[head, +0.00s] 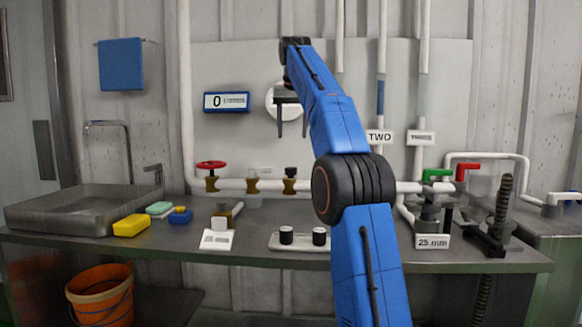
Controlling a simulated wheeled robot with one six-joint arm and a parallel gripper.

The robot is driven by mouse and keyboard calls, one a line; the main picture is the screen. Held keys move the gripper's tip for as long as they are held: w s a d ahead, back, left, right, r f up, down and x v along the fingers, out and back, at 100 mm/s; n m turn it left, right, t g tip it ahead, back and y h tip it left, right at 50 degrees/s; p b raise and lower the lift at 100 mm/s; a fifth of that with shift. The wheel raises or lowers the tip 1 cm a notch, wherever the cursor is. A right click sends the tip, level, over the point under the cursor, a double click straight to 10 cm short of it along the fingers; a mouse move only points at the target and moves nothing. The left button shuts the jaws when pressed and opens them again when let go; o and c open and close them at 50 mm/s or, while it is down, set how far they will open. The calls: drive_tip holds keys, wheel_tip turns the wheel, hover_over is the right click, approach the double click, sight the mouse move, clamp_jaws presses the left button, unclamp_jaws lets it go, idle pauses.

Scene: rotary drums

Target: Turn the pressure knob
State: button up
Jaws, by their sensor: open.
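My gripper (293,122) hangs from the end of my blue arm with its two fingers pointing down, apart and empty. It is in front of the wall panel, overlapping a round white dial (271,101) that it partly hides. Below it, on the white pipe, sits a brass fitting with a black knob (291,172). Left of that are a brass fitting with a pale top (253,180) and one with a red handwheel (211,165). No readable label shows which is the pressure knob. The gripper is apart from all three.
A display reading 0 (226,101) is left of the dial. The bench (190,235) carries a sink (75,208), yellow sponge (132,225) and black cylinders on a tray (283,248). Green (436,175) and red (467,168) handles stand right of my arm.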

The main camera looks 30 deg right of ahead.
sight(291, 173)
drive_tip(key=x, duration=1.4)
drive_tip(key=shift+w+d+f, duration=0.1)
drive_tip(key=shift+f, duration=0.1)
drive_tip(key=c, duration=1)
